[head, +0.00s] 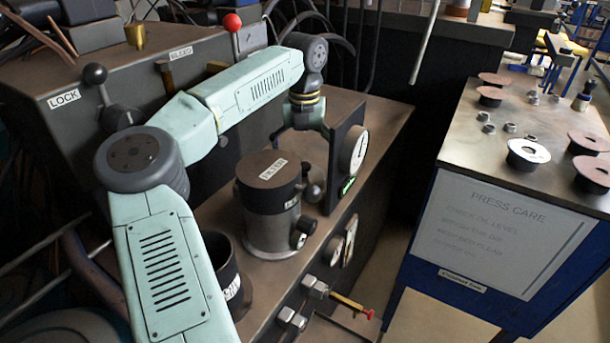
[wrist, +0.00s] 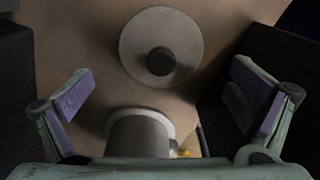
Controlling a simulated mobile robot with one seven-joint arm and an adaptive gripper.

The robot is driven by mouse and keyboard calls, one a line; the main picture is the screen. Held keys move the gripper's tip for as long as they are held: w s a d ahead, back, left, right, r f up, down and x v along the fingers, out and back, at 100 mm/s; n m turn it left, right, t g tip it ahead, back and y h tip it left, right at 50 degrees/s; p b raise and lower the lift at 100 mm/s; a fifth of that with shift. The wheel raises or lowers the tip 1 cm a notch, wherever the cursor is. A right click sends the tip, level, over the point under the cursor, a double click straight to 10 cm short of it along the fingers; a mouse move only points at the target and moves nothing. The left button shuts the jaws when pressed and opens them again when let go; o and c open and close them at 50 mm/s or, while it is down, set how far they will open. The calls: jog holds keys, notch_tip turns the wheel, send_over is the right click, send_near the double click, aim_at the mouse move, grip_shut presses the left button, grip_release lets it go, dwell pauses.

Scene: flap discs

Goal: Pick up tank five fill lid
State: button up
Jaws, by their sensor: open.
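In the wrist view, a pale round disc with a dark round knob at its middle (wrist: 160,22) lies ahead on a brown surface. It looks like a lid, but no label on it is readable, so I cannot tell whether it is tank five's. My gripper (wrist: 162,80) is open, with its two purple-padded fingers wide apart on either side and nothing between them. The disc is apart from both fingers. In the head view my wrist comes down behind the dark filter canister (head: 267,220), beside the gauge box; the fingertips are mostly hidden there. I cannot pick out the disc in that view.
A short cylinder (wrist: 138,135) stands near the gripper's base in the wrist view. The gauge box (head: 345,165) stands close on the right of the wrist. Levers and a red knob (head: 232,22) rise behind. A separate steel-topped cabinet (head: 470,150) holds flap discs and nuts.

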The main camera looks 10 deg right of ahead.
aim_at(305, 164)
notch_tip(305, 164, down, 5)
jog(key=shift+w+d+f+p, duration=0.1)
jog(key=shift+w+f+p, duration=0.05)
jog(key=shift+p, duration=0.55)
jog(key=c, duration=1.2)
jog(key=shift+o, duration=0.2)
